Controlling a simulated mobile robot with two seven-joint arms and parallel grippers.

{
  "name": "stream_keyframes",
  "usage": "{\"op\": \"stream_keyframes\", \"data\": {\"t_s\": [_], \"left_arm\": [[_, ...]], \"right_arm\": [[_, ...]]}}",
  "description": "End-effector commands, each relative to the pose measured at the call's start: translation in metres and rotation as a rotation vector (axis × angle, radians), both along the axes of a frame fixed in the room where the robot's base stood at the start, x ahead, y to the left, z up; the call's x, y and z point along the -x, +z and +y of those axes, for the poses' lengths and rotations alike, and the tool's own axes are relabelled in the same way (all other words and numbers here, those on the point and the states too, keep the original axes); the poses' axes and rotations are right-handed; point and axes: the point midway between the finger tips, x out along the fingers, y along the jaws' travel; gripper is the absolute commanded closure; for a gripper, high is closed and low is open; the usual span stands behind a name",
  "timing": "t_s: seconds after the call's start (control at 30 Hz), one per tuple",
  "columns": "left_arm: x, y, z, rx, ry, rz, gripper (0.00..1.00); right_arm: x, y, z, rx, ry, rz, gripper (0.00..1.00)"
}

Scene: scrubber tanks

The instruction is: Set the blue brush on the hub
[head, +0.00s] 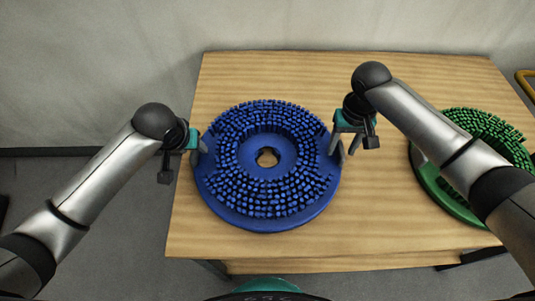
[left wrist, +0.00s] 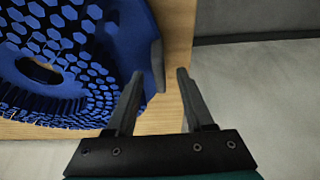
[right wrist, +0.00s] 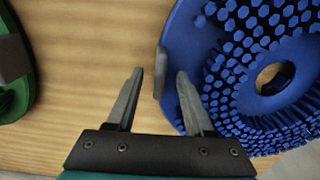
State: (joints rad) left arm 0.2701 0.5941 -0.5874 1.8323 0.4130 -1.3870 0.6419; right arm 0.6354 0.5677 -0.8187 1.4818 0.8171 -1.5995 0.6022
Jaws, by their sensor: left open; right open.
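The blue brush (head: 267,215) is a round disc with a central hole, lying flat on the wooden table with its bristles up. A small grey tab (left wrist: 157,65) stands at its left rim, and another grey tab (right wrist: 160,73) at its right rim. My left gripper (head: 203,148) is open at the left rim, its fingers on either side of that tab in the left wrist view. My right gripper (head: 343,155) is open at the right rim, its fingers likewise around the other tab. Contact cannot be told. I cannot make out a hub in any view.
A green brush (head: 443,190) lies on the right of the table (head: 375,215), partly hidden by my right arm. Bare wood separates the two brushes. The blue brush is close to the table's left edge. A wall stands behind, and a yellow bar (head: 526,82) shows at far right.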

Motion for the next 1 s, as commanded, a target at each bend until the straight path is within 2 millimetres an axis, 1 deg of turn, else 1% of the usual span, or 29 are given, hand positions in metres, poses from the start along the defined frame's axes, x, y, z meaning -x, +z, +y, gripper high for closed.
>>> {"op": "stream_keyframes", "data": {"t_s": [0.1, 0.2, 0.5, 0.57, 0.9, 1.0], "left_arm": [[-0.0032, -0.0074, -0.0003, 0.0, 0.001, 0.0, 0.47], [-0.0043, -0.0102, -0.0003, 0.0, 0.0, 0.0, 0.47], [-0.0048, -0.0111, -0.0003, 0.001, -0.001, -0.001, 0.47], [-0.0048, -0.011, -0.0002, 0.0, -0.001, -0.001, 0.53], [-0.0047, -0.0109, -0.0001, 0.0, 0.0, 0.0, 0.91], [-0.0046, -0.011, -0.0001, 0.0, 0.0, 0.0, 1.0]], "right_arm": [[0.0004, -0.0082, 0.0002, 0.0, 0.001, 0.001, 0.47], [0.0005, -0.0117, 0.0002, 0.0, 0.001, 0.001, 0.47], [0.0004, -0.0126, 0.0003, 0.0, 0.002, 0.0, 0.47], [0.0004, -0.0125, 0.0003, 0.0, 0.001, 0.0, 0.53], [0.0003, -0.0123, 0.0002, 0.0, 0.001, 0.0, 0.91], [0.0003, -0.0122, 0.0002, 0.0, 0.001, 0.0, 1.0]]}}
